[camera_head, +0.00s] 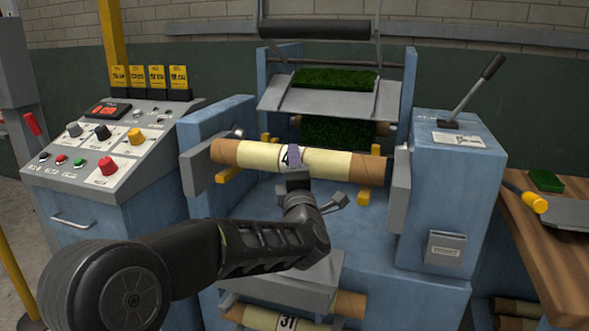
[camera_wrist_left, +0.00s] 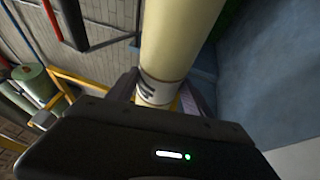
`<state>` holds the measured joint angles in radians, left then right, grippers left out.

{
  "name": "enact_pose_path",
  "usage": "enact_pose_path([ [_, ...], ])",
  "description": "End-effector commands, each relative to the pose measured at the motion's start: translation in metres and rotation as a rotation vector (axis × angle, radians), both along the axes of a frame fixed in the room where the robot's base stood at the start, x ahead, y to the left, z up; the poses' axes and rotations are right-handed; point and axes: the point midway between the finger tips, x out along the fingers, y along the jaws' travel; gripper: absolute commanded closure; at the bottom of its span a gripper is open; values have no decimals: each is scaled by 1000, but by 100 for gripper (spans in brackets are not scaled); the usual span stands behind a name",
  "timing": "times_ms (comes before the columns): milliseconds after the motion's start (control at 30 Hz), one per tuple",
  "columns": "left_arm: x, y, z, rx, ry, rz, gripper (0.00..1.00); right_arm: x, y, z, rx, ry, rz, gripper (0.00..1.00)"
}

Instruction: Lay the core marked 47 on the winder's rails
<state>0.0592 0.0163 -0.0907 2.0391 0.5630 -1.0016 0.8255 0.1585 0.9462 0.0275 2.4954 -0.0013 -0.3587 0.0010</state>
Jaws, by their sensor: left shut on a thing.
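A long cream core (camera_head: 335,163) with brown ends lies level across the winder (camera_head: 248,190). Its label begins with a 4; the rest is hidden behind my left gripper (camera_head: 294,158), which is shut on the core at its middle. In the left wrist view the core (camera_wrist_left: 178,35) passes between the fingers (camera_wrist_left: 160,98), with part of its dark marking showing. Yellow rails, left (camera_head: 230,174) and right (camera_head: 366,188), show just below the core near its ends. I cannot tell whether the core touches them. My right gripper is not in view.
A core marked 31 (camera_head: 262,318) lies in the rack below. A control desk (camera_head: 75,180) stands left and a lever box (camera_head: 455,185) right. Green turf (camera_head: 335,78) hangs behind the core. A wooden bench (camera_head: 550,260) is at far right.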

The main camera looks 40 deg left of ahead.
Motion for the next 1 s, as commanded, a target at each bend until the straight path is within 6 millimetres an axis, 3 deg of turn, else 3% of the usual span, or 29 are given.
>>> enact_pose_path([
  [467, 0, 0, -3, 2, -4, 0, 100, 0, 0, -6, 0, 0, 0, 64],
  [500, 0, 0, -3, 2, -4, 0, 39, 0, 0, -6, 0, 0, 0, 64],
  [800, 0, 0, -4, 1, -2, 0, 16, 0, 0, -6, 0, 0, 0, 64],
  [1000, 0, 0, -7, -1, 3, 0, 16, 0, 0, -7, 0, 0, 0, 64],
])
